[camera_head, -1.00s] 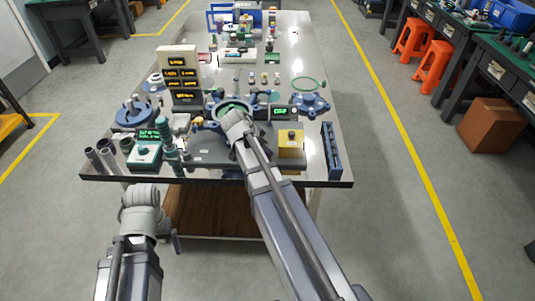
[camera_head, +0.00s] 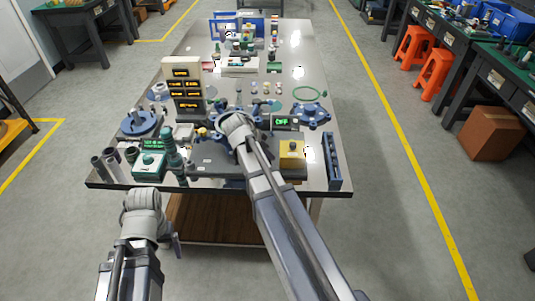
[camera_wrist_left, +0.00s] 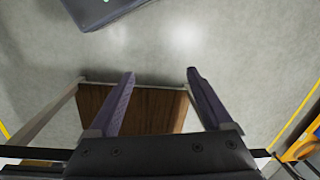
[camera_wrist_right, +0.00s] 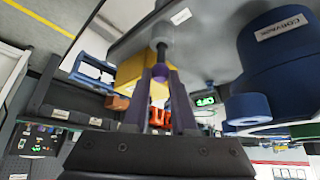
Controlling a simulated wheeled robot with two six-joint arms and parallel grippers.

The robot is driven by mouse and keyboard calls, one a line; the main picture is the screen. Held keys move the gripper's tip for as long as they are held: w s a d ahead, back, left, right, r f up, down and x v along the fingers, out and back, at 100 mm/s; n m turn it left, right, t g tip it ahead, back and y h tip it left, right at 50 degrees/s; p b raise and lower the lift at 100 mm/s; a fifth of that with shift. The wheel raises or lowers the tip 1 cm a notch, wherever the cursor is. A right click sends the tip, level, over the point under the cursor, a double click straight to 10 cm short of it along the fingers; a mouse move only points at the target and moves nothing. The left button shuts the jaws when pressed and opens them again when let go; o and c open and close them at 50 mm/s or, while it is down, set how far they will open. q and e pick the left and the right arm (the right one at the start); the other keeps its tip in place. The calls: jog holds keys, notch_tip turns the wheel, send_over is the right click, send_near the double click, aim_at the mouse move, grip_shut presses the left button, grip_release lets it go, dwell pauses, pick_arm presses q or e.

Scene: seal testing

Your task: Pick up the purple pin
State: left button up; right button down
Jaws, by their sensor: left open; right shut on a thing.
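My right gripper (camera_wrist_right: 160,75) is shut on the purple pin (camera_wrist_right: 160,87), whose round purple part shows between the fingertips in the right wrist view. A dark shaft (camera_wrist_right: 161,52) and a grey cylindrical piece lie in line with it, just beyond the tips. I cannot tell whether the pin is still seated there. In the head view my right arm reaches over the near middle of the table (camera_head: 330,150), and its wrist hides the fingers and pin. My left gripper (camera_wrist_left: 161,75) is open and empty, in front of the table's near edge, over the floor.
A yellow box (camera_head: 291,154) and a blue rack (camera_head: 331,162) stand right of my right arm. A teal device (camera_head: 149,165), grey tubes and a display tower (camera_head: 183,90) stand to the left. A blue fixture (camera_head: 312,116) is behind. The table is crowded.

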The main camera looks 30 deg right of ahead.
notch_tip(320, 180, up, 7)
jog(key=p, duration=0.5)
jog(key=shift+p, duration=0.35)
jog(key=shift+f, duration=0.1)
